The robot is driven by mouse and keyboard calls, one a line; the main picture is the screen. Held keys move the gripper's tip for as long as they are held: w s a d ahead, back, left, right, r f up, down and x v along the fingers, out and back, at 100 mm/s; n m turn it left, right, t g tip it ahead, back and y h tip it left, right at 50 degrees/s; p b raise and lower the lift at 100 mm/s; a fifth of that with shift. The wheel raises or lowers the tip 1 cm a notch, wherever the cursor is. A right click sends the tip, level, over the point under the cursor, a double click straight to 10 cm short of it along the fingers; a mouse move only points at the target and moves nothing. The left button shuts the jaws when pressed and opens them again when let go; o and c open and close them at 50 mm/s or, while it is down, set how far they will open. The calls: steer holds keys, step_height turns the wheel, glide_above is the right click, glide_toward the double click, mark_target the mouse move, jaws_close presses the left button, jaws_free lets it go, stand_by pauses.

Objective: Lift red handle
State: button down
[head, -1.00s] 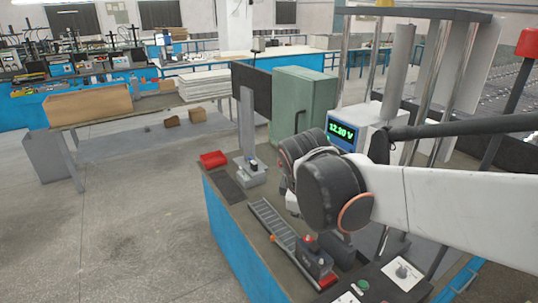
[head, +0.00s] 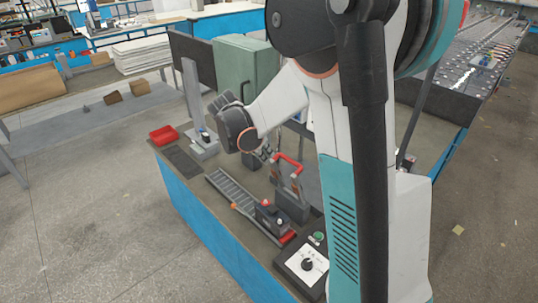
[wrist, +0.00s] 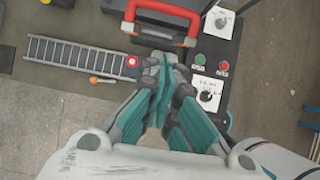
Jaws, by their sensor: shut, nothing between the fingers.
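The red handle (head: 290,160) is a U-shaped bar on a grey clamp-like device on the workbench (head: 220,228). In the wrist view the red handle (wrist: 158,37) crosses the top of the picture, just beyond my fingertips. My gripper (wrist: 163,72) is shut and empty, its teal fingers together. In the head view my gripper (head: 268,154) is small and partly hidden, close to the left of the handle. I cannot tell whether it touches the handle.
A ladder-like metal rail (head: 232,192) lies left of the handle. A control panel (head: 303,265) with a green button and knob is in front. A red tray (head: 163,135) and a green cabinet (head: 245,62) stand farther back. Floor left of the bench is clear.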

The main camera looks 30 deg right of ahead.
mark_target(290, 159)
steer(key=w+d+f+b, duration=0.1)
steer(key=d+f, duration=0.7)
steer(key=shift+w+f, duration=0.2)
steer(key=shift+w, duration=0.2)
steer(key=shift+d, duration=0.1)
steer(key=shift+y, duration=0.6)
steer(key=d, duration=0.3)
steer(key=d+r, duration=0.1)
steer(key=shift+w+d, duration=0.15)
steer(key=shift+w, duration=0.25)
